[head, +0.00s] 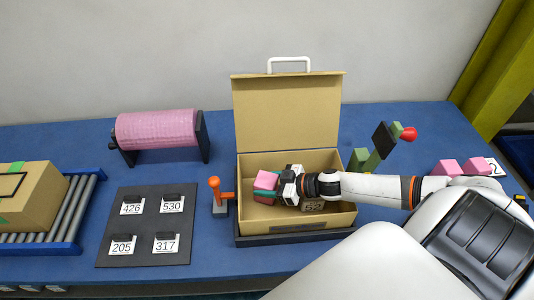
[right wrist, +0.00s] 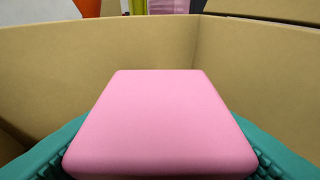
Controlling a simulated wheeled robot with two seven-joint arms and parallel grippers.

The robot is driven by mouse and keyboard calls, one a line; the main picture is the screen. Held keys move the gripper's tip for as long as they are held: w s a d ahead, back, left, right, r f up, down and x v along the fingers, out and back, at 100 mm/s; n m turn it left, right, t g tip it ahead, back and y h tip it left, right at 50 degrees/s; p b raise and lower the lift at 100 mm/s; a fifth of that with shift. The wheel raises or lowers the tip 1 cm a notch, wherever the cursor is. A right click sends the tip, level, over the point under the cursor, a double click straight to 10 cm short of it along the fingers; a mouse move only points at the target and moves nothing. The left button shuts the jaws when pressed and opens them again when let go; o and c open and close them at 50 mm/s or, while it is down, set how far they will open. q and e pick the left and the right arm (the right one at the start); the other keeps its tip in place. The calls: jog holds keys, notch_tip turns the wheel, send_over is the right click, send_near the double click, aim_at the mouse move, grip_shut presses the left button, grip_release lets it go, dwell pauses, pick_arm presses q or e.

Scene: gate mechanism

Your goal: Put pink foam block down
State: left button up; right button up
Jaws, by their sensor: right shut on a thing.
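The pink foam block (right wrist: 160,125) fills the middle of the right wrist view, between my right gripper's teal fingers. In the head view the pink block (head: 266,180) shows at the left part of the open cardboard box (head: 347,217). My right gripper (head: 266,190) is shut on the block, inside the box walls. The box walls rise around the block in the right wrist view (right wrist: 75,80). I cannot tell whether the block touches the box floor. My left gripper is not in view.
Two more pink blocks (head: 446,168) lie at the right of the blue table (head: 60,150). An orange-handled lever (head: 215,190) stands just left of the box. A pink roll (head: 157,130), a black board with number cards (head: 120,205) and a roller conveyor (head: 75,215) with a carton lie further left.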

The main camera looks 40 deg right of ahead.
jog(key=shift+f, duration=0.2)
jog(key=shift+f, duration=0.2)
jog(key=o, duration=1)
jog(key=shift+c, duration=0.2)
jog(key=shift+r, duration=0.1)
jog(key=shift+r, duration=0.2)
jog(key=v, duration=1.2)
jog(key=shift+f, duration=0.15)
